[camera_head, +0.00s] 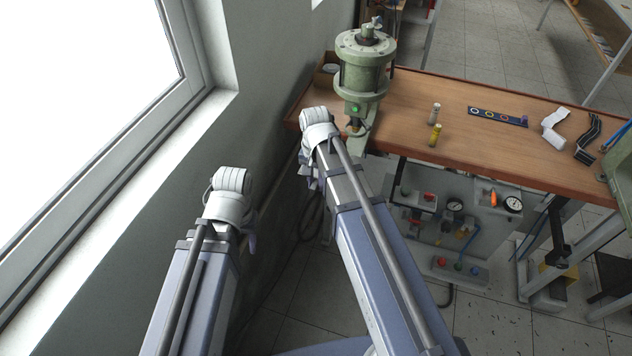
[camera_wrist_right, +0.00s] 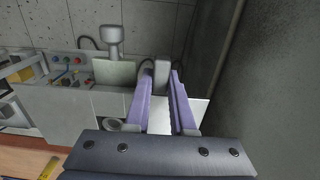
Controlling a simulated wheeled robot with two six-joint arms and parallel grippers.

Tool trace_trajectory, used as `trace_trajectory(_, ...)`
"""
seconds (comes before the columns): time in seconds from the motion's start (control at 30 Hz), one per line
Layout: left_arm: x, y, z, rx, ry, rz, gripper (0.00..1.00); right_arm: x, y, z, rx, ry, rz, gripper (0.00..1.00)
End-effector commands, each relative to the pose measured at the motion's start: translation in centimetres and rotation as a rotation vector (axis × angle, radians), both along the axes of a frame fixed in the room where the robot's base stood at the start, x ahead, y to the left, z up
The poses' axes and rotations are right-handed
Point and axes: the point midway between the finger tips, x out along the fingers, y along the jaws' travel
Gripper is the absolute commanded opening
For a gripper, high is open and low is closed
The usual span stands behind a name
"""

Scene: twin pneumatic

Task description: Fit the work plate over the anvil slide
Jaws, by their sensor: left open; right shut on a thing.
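The green pneumatic press (camera_head: 362,78) stands upright at the table's left end. Its pale green lower frame (camera_head: 358,142) shows at the table edge, but the anvil slide cannot be made out surely in the head view. My right gripper (camera_head: 308,182) is just left of and below the press, mostly hidden by its wrist. In the right wrist view its purple fingers (camera_wrist_right: 160,84) are shut on a pale piece (camera_wrist_right: 162,74), apparently the work plate, with a bright surface behind it. My left gripper (camera_head: 251,243) is open, apart from the press, largely hidden behind its wrist.
The wooden table (camera_head: 420,105) carries two small cylinders (camera_head: 435,124), a dark strip with rings (camera_head: 497,117) and a white bracket (camera_head: 553,128). A control panel (camera_head: 458,220) hangs below it. The wall and window (camera_head: 90,90) are close on the left.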

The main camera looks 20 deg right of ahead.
Motion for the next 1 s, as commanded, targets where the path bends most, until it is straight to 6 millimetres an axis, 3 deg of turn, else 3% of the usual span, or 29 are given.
trace_trajectory(0.47, 0.00, 0.00, -0.49, 0.000, 0.000, 0.000, 0.50, 0.00, -0.02, -0.49, -0.001, 0.000, 0.000, 0.00)
trace_trajectory(0.5, 0.00, 0.00, -0.45, 0.000, 0.000, 0.000, 0.50, 0.00, -0.02, -0.46, -0.001, -0.001, 0.000, 0.25)
trace_trajectory(0.7, 0.00, 0.00, -0.44, 0.000, 0.000, 0.000, 0.50, -0.01, -0.01, -0.44, 0.000, 0.000, 0.000, 0.47)
trace_trajectory(0.8, 0.00, 0.00, -0.44, 0.000, 0.000, 0.000, 0.50, -0.01, -0.01, -0.44, 0.000, 0.000, 0.000, 0.57)
trace_trajectory(1.0, 0.00, -0.01, -0.46, 0.000, 0.000, 0.000, 0.50, -0.03, -0.03, -0.47, -0.001, 0.001, 0.000, 0.57)
